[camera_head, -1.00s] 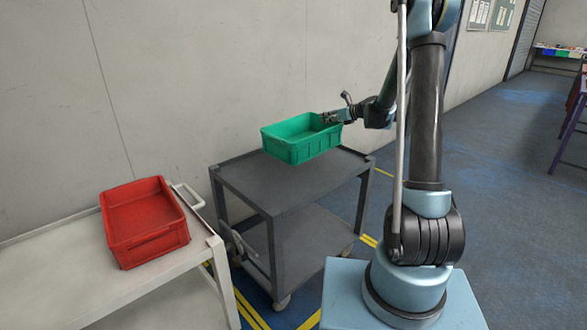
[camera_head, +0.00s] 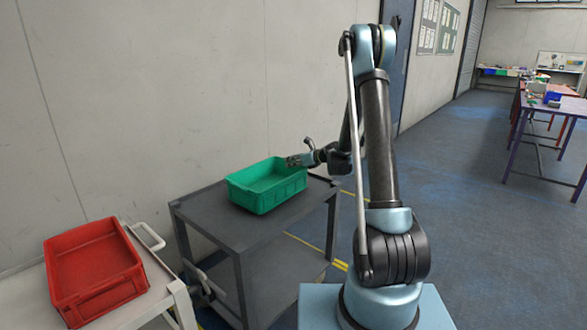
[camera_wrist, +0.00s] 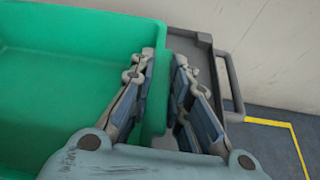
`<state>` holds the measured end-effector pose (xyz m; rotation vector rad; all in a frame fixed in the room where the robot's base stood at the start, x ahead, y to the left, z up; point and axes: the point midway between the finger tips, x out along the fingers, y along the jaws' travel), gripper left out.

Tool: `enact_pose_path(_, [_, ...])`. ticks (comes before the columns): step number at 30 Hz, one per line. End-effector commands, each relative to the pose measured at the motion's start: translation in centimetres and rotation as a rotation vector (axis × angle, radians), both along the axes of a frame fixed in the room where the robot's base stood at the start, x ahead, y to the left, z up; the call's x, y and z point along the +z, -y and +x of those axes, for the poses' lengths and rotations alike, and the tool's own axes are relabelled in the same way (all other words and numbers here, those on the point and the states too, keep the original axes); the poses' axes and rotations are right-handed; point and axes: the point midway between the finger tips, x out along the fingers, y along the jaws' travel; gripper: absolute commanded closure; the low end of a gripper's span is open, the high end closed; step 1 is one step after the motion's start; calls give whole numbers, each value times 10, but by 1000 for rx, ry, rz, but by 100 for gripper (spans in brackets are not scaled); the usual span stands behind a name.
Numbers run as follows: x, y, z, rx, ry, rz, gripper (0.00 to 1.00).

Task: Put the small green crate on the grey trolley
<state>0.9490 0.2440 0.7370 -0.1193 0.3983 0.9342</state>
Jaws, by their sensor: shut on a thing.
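The small green crate (camera_head: 266,187) is over the top of the grey trolley (camera_head: 205,207) in the head view. It looks level and low, at or just above the surface; I cannot tell whether it touches. My gripper (camera_head: 300,161) is at the crate's right end. In the wrist view the green crate (camera_wrist: 60,90) fills the left side, and my gripper (camera_wrist: 163,85) has one finger inside and one outside its wall, shut on that wall. The grey trolley's edge and handle (camera_wrist: 230,85) show beyond the crate.
A red crate (camera_head: 92,270) stands on a pale trolley (camera_head: 150,305) at the lower left. A wall (camera_head: 200,80) runs behind both trolleys. Purple-legged tables (camera_head: 545,110) stand far right, with open blue floor (camera_head: 460,240) between.

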Motion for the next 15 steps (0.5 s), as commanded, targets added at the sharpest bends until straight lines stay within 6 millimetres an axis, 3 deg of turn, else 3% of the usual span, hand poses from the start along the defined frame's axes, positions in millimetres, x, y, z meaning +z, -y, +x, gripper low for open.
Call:
enact_pose_path(4, [-16,0,0,0,0,1,100])
enact_pose_path(11, [-19,0,0,0,0,1,100])
enact_pose_path(12, [-19,0,0,0,0,0,79])
enact_pose_path(14, [-19,0,0,0,0,0,65])
enact_pose_path(15, [-19,0,0,0,0,0,63])
